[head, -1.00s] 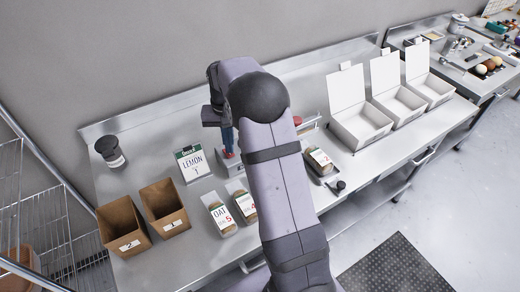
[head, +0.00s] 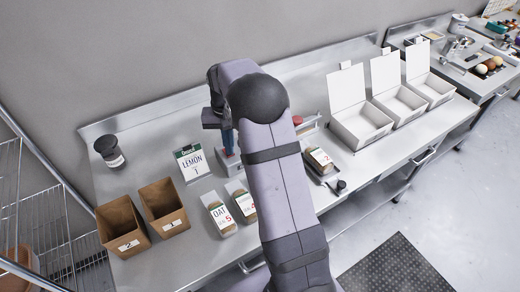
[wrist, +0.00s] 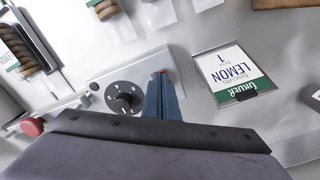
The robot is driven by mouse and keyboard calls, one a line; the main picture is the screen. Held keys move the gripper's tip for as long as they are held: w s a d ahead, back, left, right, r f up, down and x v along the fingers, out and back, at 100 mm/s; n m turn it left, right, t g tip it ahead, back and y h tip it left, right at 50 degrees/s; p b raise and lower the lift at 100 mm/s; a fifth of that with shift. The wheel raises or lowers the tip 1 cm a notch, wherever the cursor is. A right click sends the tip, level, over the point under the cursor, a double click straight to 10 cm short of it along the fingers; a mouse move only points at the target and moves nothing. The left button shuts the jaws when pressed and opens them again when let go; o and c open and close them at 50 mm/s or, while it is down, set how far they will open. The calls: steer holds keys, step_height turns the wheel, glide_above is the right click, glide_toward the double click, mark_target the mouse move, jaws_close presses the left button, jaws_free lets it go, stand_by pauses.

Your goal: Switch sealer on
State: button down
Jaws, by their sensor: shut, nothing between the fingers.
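The sealer (wrist: 135,78) is a pale grey box with a black numbered dial (wrist: 124,97) on its face, seen in the wrist view. A red round knob (wrist: 32,126) sits at its left end. In the head view my arm hides most of the sealer (head: 232,168). My gripper (wrist: 161,80) is shut and empty, its blue fingers pointing down at the sealer's end, right of the dial. A small red part (wrist: 162,72) shows right at the fingertips; I cannot tell whether they touch it. My gripper (head: 229,151) also shows in the head view.
An order card reading LEMON 1 (head: 192,163) stands close left of the sealer. Labelled bags (head: 221,216), brown boxes (head: 165,207) and a dark-lidded jar (head: 109,151) are in front and left. Open white boxes (head: 363,122) stand to the right.

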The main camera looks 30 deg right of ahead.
steer(key=shift+s+f, duration=0.1)
steer(key=shift+f, duration=0.2)
steer(key=shift+r, duration=0.1)
steer(key=shift+r+p, duration=2.95)
steer(key=shift+r, duration=0.5)
